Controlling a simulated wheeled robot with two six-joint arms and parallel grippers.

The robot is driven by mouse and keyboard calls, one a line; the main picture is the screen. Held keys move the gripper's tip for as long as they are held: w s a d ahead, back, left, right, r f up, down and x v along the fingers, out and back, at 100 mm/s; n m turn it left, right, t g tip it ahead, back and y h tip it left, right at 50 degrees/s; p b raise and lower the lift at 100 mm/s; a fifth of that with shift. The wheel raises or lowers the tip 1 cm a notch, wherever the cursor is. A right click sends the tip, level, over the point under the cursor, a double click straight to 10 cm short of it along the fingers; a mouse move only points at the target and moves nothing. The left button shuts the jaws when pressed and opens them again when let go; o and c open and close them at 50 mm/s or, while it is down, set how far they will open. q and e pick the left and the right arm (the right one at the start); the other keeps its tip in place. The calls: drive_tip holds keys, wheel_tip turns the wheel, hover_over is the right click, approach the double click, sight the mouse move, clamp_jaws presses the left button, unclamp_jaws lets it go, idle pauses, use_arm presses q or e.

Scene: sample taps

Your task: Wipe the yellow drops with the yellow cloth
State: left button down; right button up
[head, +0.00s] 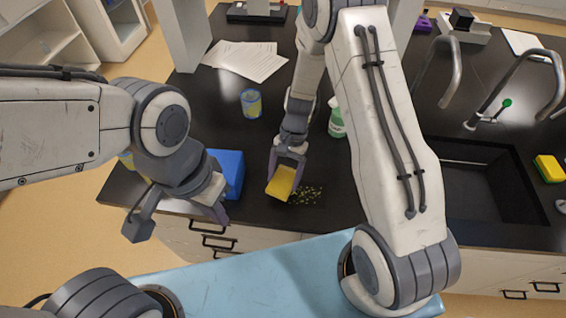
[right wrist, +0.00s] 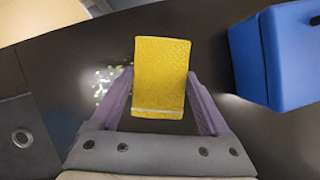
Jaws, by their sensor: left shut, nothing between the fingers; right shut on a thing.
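The yellow cloth (head: 281,184) is held in my right gripper (head: 287,164), which is shut on it just above the black counter. In the right wrist view the cloth (right wrist: 161,75) stands between the two purple fingers. The yellow drops (head: 306,195) lie scattered on the counter just right of the cloth in the head view. In the right wrist view some drops (right wrist: 104,80) show left of the cloth; others may be hidden under it. My left gripper (head: 222,214) is shut and empty at the counter's front edge, left of the cloth.
A blue box (head: 228,172) stands left of the cloth; it also shows in the right wrist view (right wrist: 275,55). A jar with a yellow and blue look (head: 251,103) and a green-and-white bottle (head: 336,122) stand behind. A sink (head: 480,185) with a sponge (head: 549,168) beside it is at right. Papers (head: 243,60) lie behind.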

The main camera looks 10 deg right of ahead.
drive_tip(key=shift+r+p, duration=1.6)
drive_tip(key=shift+r, duration=0.65)
